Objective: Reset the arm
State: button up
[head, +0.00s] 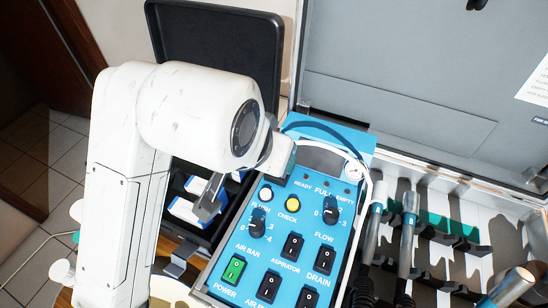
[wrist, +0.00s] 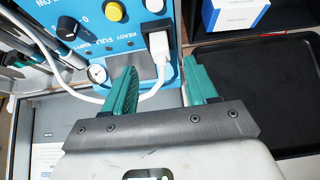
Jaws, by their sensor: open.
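My white arm reaches in from the left of the head view. My gripper shows in the wrist view (wrist: 158,95), its two green fingers apart with nothing held between them. In the head view the arm's end covers most of the gripper. It is over the left side of a blue control panel (head: 291,252), which also shows at the top of the wrist view (wrist: 100,50). The panel has a lit green power switch (head: 233,268), a yellow check button (head: 293,204), knobs and black rocker switches. A white plug (wrist: 158,43) sits at the panel's edge, beyond the fingers.
The case's open grey lid (head: 420,80) stands behind the panel. Handpieces (head: 408,235) with hoses rest in holders to the right. A black tray (wrist: 262,100) lies right of the gripper in the wrist view. White-and-blue boxes (wrist: 235,14) lie near it. A white cable (wrist: 85,95) crosses the panel.

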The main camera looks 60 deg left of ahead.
jog(key=shift+v, duration=2.15)
